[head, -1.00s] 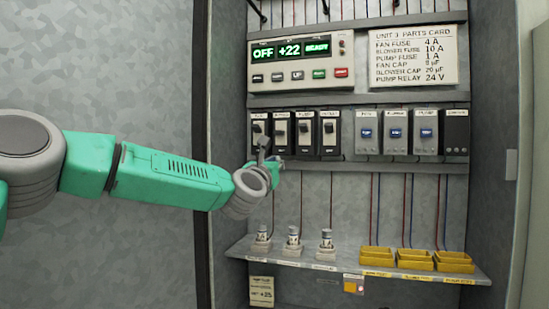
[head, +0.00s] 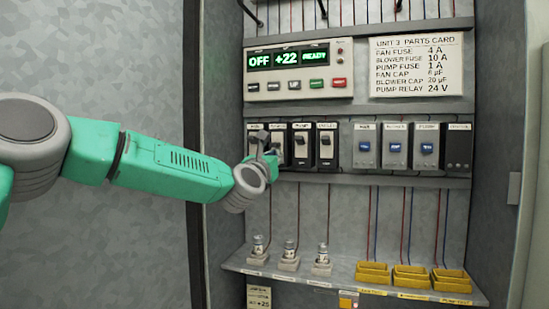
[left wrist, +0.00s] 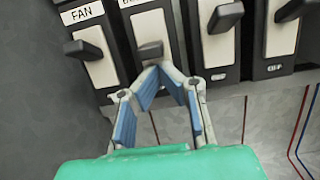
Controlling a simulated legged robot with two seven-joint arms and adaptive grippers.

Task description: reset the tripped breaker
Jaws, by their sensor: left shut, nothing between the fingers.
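A row of black breakers with white faces and dark levers is on the panel. In the left wrist view, the FAN breaker (left wrist: 96,62) is at the left, and the second breaker (left wrist: 148,28) is beside it, its label cut off. The second breaker's lever (left wrist: 150,51) sits lower on its face than the levers of its neighbours. My left gripper (left wrist: 160,72) is shut and empty, its tips just below that lever; I cannot tell whether they touch. In the head view my left gripper (head: 270,157) partly hides the two leftmost breakers. My right gripper is not in view.
A control panel (head: 298,72) reading OFF, +22 and READY is above the breakers, beside a parts card (head: 415,65). Grey modules (head: 395,146) are to the right. Below, a shelf (head: 335,278) holds several fuses (head: 289,255) and yellow trays (head: 411,277).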

